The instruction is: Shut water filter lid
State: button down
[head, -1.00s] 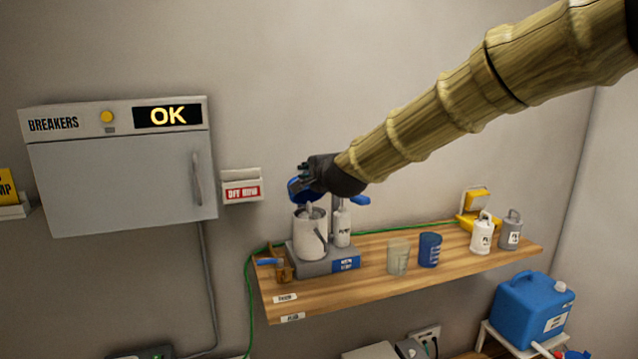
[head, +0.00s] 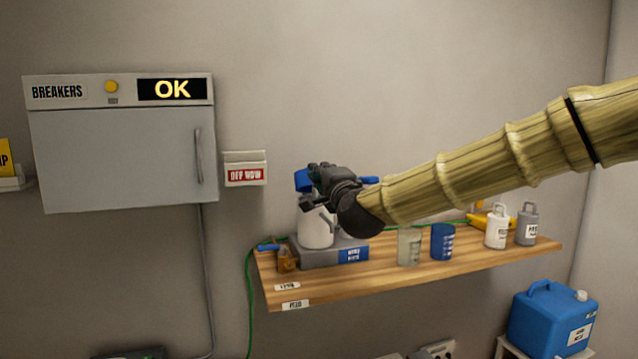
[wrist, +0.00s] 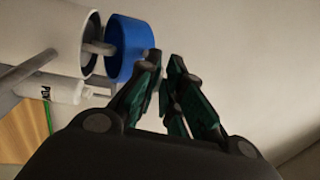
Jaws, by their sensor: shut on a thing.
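The water filter is a white canister (head: 316,230) on a grey base (head: 318,256) at the shelf's left end. In the wrist view the canister (wrist: 45,35) shows a dark opening facing the blue lid (wrist: 128,48), with a grey bar between them. The lid stands apart from the canister's rim. In the head view the blue lid (head: 303,180) shows above the canister, partly hidden by my gripper (head: 318,180). In the wrist view my gripper (wrist: 165,75) is closed at the lid's edge; the exact contact is hard to see.
A small white bottle (wrist: 50,90) stands beside the canister. A clear cup (head: 409,246), a blue cup (head: 443,241) and white and grey bottles stand farther right on the wooden shelf (head: 385,275). The wall is close behind, with a breaker box (head: 120,155) at left.

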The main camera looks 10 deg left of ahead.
jog(key=shift+s+d+f+t+y+b, duration=0.15)
jog(key=shift+s+f+t+b, duration=0.1)
jog(key=shift+f+b, duration=0.4)
jog(key=shift+s+d+f+t+y+b, duration=0.1)
jog(key=shift+f+t+b, duration=0.3)
jog(key=shift+b, duration=0.4)
jog(key=shift+s+d+f+t+y+b, duration=0.1)
jog(key=shift+s+f+t+y+b, duration=0.1)
jog(key=shift+f+b, duration=0.5)
jog(key=c, duration=1.9)
grip_release()
jog(key=shift+w+a+r+p, duration=0.1)
jog(key=shift+r+p, duration=0.25)
jog(key=shift+r, duration=0.05)
jog(key=o, duration=0.3)
jog(key=shift+o, duration=0.4)
jog(key=shift+r, duration=0.1)
